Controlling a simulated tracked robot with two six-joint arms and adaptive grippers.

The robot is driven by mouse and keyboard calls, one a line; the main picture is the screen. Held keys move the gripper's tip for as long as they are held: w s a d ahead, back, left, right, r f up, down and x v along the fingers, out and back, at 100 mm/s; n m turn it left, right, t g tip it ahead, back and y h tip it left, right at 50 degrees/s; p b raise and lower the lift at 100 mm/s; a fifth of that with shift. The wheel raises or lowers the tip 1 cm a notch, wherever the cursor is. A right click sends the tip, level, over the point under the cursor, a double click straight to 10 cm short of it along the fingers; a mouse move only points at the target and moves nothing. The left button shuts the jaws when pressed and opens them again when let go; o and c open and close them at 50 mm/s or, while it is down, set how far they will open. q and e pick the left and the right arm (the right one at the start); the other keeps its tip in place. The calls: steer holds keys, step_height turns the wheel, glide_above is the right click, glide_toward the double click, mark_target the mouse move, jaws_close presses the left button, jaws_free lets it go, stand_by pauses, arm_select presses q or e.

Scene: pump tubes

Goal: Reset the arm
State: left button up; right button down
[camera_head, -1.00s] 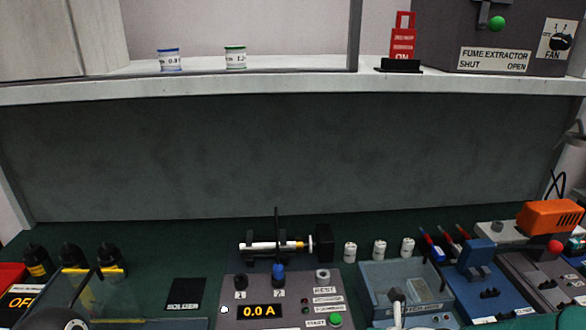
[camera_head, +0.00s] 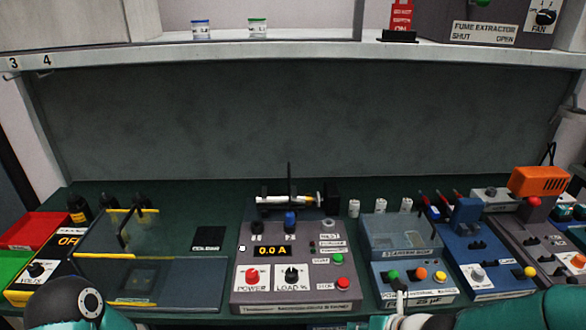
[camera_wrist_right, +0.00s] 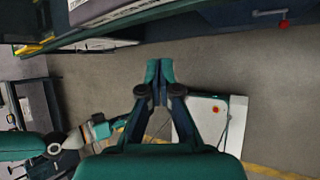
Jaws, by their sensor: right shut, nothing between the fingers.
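My right gripper (camera_wrist_right: 160,72) is in the right wrist view, its fingertips together with nothing between them. It is over open grey floor, below the bench edge and apart from bench objects. In the head view, my right arm (camera_head: 480,312) crosses the bottom right in front of the bench, and that gripper is not clearly seen there. My left arm (camera_head: 90,300) rises at the bottom left, and its gripper is out of that view. In the right wrist view, my left arm (camera_wrist_right: 25,146) comes in from the left; its gripper (camera_wrist_right: 100,128) is small and its jaws are unclear.
A grey control panel (camera_head: 290,294) reads 0.0 A, with a white tube (camera_head: 285,199) in a holder behind it. A clear-lidded case (camera_head: 120,255) stands left, a blue starter box (camera_head: 405,240) right. A shelf (camera_head: 300,55) spans the back.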

steer(key=s+f+n+g, duration=0.2)
steer(key=s+f+n, duration=0.3)
steer(key=n, duration=0.7)
steer(key=s+a+f+n+g+h, duration=0.1)
steer(key=s+f+n, duration=0.5)
steer(key=n, duration=0.5)
steer(key=s+f+n+g, duration=0.2)
steer(key=s+f+n, duration=0.4)
steer(key=f+n, duration=0.3)
steer(key=shift+s+a+f+n+g+h, duration=0.2)
steer(key=shift+a+n+g+h, duration=0.1)
steer(key=shift+n, duration=1.5)
